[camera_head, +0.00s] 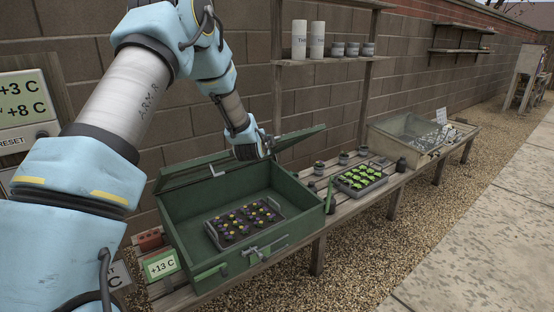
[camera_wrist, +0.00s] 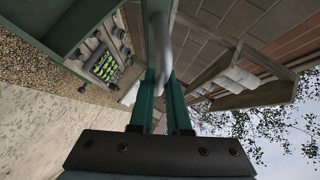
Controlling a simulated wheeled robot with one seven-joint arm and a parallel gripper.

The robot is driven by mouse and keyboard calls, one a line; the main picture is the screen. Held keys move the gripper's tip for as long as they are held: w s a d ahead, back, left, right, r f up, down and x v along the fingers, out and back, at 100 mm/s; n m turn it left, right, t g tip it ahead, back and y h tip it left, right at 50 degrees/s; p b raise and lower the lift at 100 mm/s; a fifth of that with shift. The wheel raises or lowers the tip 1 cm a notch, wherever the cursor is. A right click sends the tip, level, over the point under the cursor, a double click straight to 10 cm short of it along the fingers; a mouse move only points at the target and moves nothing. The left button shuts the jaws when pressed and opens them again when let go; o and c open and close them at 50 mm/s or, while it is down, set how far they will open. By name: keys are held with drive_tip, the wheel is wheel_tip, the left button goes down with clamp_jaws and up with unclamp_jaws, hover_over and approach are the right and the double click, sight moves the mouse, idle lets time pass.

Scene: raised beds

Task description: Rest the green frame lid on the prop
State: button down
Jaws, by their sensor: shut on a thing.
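The green frame (camera_head: 203,262) stands open on a slatted bench, with a tray of dark, flowering seedlings (camera_head: 243,224) inside. Its green-edged lid (camera_head: 300,138) is raised, tilted above the back of the box. My gripper (camera_head: 265,150) is at the lid's upper edge in the head view. In the wrist view my gripper (camera_wrist: 162,85) is shut on a grey curved handle (camera_wrist: 164,45), between its two green fingers. A thin dark-green upright piece (camera_head: 329,195) at the box's right side may be the prop; I cannot tell whether it touches the lid.
A tray of green seedlings (camera_head: 360,179) and small pots (camera_head: 319,168) stand right of the frame. A second glazed frame (camera_head: 405,127) is farther along the bench. A brick wall and a shelf (camera_head: 335,59) rise behind. Gravel and paving lie clear in front.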

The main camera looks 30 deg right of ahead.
drive_tip(key=w+a+r+p, duration=0.1)
drive_tip(key=w+r, duration=0.7)
drive_tip(key=r, duration=0.1)
drive_tip(key=shift+a+n+g, duration=0.3)
drive_tip(key=shift+g, duration=0.1)
drive_tip(key=shift+w, duration=0.1)
drive_tip(key=c, duration=0.9)
unclamp_jaws()
drive_tip(key=b+v, duration=0.4)
drive_tip(key=v, duration=0.6)
drive_tip(key=shift+s+a+r, duration=0.15)
drive_tip(key=shift+s, duration=0.15)
